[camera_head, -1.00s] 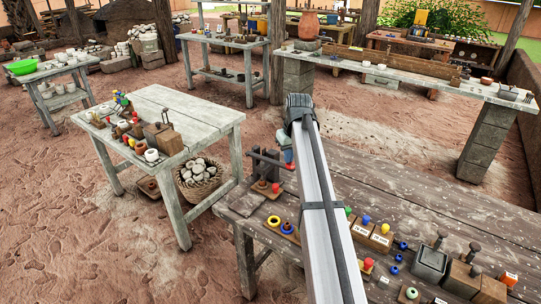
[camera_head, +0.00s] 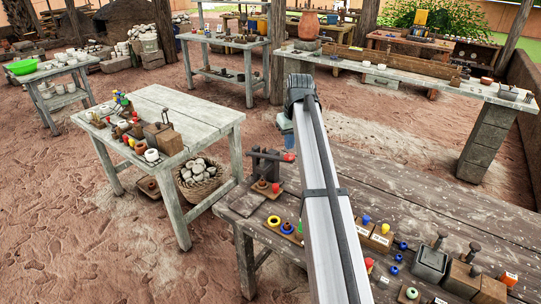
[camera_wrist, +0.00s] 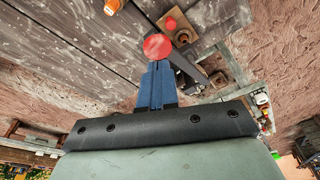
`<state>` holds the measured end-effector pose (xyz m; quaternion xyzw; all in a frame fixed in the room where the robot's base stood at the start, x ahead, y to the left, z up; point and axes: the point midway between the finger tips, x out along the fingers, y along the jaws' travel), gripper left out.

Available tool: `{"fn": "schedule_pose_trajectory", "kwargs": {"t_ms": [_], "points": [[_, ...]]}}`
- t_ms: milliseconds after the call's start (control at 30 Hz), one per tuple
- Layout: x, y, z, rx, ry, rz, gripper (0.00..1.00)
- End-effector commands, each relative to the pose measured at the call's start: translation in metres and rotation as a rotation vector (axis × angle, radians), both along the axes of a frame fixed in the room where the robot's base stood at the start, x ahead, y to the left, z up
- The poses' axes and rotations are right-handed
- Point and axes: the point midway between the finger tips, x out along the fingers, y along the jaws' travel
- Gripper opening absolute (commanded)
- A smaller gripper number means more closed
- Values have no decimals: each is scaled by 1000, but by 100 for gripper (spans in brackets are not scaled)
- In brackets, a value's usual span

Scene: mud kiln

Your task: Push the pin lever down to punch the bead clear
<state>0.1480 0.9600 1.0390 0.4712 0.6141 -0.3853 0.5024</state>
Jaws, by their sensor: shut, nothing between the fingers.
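The pin lever stand (camera_head: 255,167) is dark wood on a small base at the near bench's left corner. Its arm runs rightward, roughly level, to a red knob (camera_head: 289,157). Red pieces (camera_head: 262,184) sit on the base; which is the bead I cannot tell. My gripper (camera_head: 287,142) is just above the knob in the head view, partly hidden by my arm. In the wrist view my blue fingers (camera_wrist: 157,64) are shut and empty, with their tips lined up at the red knob (camera_wrist: 157,47). Contact is unclear.
Labelled wooden blocks (camera_head: 371,233) with coloured knobs and dark containers (camera_head: 431,262) stand along the bench's front. The bench's middle (camera_head: 430,205) is clear. A separate table (camera_head: 175,105) stands to the left.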

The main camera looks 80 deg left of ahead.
Motion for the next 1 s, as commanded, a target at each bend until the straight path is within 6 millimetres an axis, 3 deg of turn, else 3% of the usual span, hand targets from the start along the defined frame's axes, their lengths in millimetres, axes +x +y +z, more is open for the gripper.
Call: {"fn": "schedule_pose_trajectory", "kwargs": {"t_ms": [500,1000], "points": [[0,1,27,1,0,0,0],[0,0,29,0,0,0,0]]}}
